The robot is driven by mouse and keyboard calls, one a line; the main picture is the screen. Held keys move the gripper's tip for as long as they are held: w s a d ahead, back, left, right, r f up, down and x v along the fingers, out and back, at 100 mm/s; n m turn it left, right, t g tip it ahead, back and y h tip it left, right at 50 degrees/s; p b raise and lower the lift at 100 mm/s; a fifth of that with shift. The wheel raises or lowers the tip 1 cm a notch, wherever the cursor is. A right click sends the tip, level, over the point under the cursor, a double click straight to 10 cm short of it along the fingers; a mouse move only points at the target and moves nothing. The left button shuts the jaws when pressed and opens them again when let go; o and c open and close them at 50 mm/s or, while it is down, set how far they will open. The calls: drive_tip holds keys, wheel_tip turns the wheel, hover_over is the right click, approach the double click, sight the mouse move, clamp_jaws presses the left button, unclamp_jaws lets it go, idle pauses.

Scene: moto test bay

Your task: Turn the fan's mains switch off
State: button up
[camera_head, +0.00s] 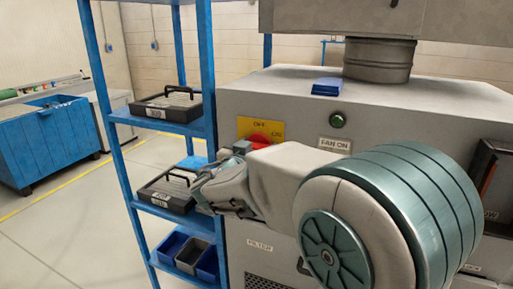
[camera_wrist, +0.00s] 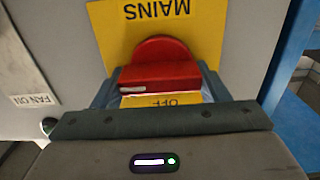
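The mains switch is a red rotary knob (camera_head: 262,138) on a yellow plate (camera_head: 258,127) on the front of the grey fan cabinet. The plate reads OFF at upper left and ON to the right. In the wrist view the red knob (camera_wrist: 160,68) appears upside down, its grip bar level, with a white mark at the end on the ON side. My gripper (camera_wrist: 160,95) is in front of the knob, its fingers spread apart on either side of the bar. I cannot tell whether they touch it. In the head view my arm hides the knob's lower part.
A green lamp (camera_head: 337,120) sits above the FAN ON label (camera_head: 335,145), right of the switch. A blue shelf rack (camera_head: 208,70) with black cases and bins stands close left of the cabinet. A blue cart (camera_head: 50,150) stands far left. Open floor lies between.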

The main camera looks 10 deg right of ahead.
drive_tip(key=shift+c, duration=0.6)
